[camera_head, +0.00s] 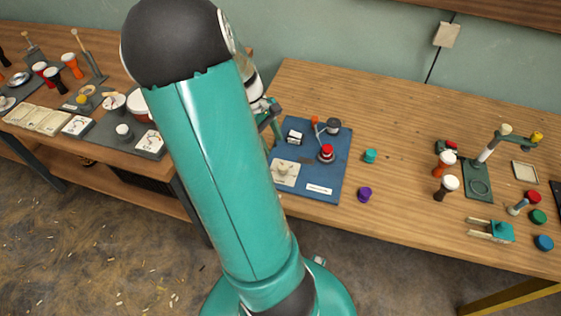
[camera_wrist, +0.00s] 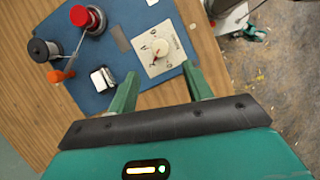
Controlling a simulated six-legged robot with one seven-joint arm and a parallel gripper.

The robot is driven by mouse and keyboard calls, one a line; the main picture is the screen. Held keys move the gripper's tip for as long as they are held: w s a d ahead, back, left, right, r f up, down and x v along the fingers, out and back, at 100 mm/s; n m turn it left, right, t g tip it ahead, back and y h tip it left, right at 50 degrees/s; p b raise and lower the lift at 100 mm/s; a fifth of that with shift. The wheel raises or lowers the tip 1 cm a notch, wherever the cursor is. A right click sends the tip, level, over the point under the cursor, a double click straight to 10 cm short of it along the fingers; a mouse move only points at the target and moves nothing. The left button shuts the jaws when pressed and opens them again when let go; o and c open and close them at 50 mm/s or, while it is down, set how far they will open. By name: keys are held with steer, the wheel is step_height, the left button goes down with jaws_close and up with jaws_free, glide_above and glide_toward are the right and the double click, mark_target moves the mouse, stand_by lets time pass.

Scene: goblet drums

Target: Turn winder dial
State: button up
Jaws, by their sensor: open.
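The winder is a blue board (camera_head: 328,167) on the right-hand bench, also in the wrist view (camera_wrist: 118,18). Its dial is a cream square plate with dark markings and a round pale knob (camera_wrist: 159,47); the dial also shows in the head view (camera_head: 285,171). My gripper (camera_wrist: 160,70) is open and empty. In the head view my arm hides most of the gripper.
The board also carries a red spool (camera_wrist: 88,18), a dark spool (camera_wrist: 43,49), an orange-handled crank (camera_wrist: 61,74) and a small white-and-black block (camera_wrist: 102,79). Teal (camera_head: 370,156) and purple (camera_head: 364,194) pieces stand right of it. Small goblet drums (camera_head: 445,162) stand farther right.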

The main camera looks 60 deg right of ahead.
mark_target(282, 165)
steer(key=x, duration=0.9)
steer(key=c, duration=1)
